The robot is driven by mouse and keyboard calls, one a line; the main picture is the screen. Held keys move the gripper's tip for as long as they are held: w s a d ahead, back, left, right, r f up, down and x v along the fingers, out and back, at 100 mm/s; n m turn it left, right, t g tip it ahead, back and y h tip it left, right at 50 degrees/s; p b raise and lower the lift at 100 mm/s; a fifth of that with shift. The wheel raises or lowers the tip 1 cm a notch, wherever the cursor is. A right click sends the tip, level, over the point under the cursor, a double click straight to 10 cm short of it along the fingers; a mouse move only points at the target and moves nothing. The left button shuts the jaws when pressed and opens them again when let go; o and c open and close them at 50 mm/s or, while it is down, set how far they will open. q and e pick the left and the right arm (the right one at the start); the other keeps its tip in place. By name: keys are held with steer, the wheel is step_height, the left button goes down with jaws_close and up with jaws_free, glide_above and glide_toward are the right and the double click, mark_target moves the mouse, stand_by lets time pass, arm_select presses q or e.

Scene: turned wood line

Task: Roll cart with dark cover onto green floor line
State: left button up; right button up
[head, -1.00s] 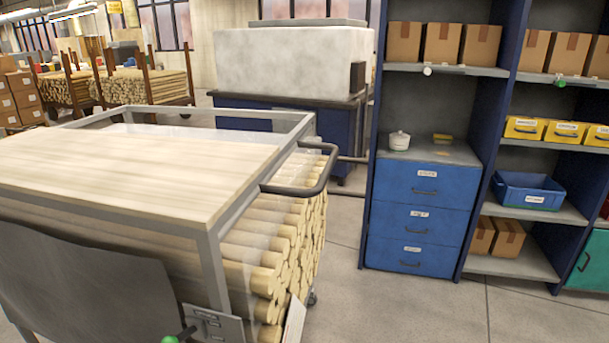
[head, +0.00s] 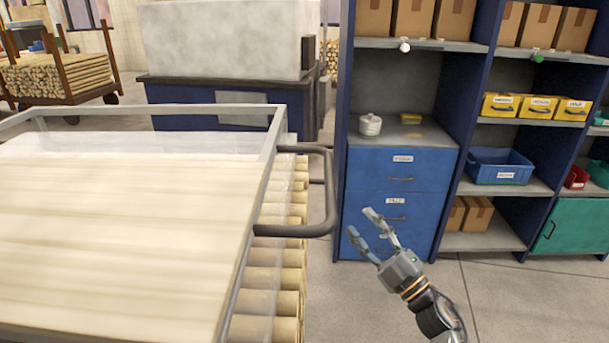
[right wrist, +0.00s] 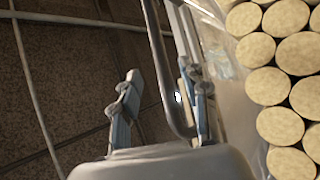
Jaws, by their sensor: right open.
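A cart (head: 120,220) with a pale wood top, grey metal frame and stacked round dowels fills the left of the head view. Its dark curved handle (head: 328,195) sticks out on the right side. My right gripper (head: 363,227) is open, just right of the handle, fingers pointing up and left toward it. In the right wrist view the handle (right wrist: 160,60) runs between the open fingers (right wrist: 160,105), nearer the right one; contact cannot be told. No dark cover shows on the visible part of the cart now. No green floor line is in view. My left gripper is not in view.
A blue shelf unit with drawers (head: 400,170) stands close behind my right gripper. A dark blue bench (head: 180,103) is behind the cart. A rack of wood (head: 60,75) stands at the far left. Grey floor (head: 530,300) is clear at the lower right.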

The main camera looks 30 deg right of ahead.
mark_target(329, 183)
steer(key=p+x, duration=0.1)
steer(key=x, duration=0.2)
steer(key=p+x, duration=0.1)
steer(key=x, duration=0.3)
steer(key=p+x, duration=0.1)
steer(key=x, duration=0.3)
steer(key=shift+w+r, duration=0.15)
steer(key=shift+r, duration=0.25)
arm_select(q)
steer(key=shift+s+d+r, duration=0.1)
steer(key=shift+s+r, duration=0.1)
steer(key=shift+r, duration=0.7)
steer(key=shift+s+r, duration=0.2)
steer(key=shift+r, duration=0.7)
arm_select(e)
steer(key=shift+w+a+r, duration=0.1)
steer(key=shift+w+r, duration=0.05)
steer(key=shift+w, duration=0.6)
steer(key=shift+c, duration=0.2)
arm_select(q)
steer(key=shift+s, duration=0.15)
arm_select(e)
jaws_close()
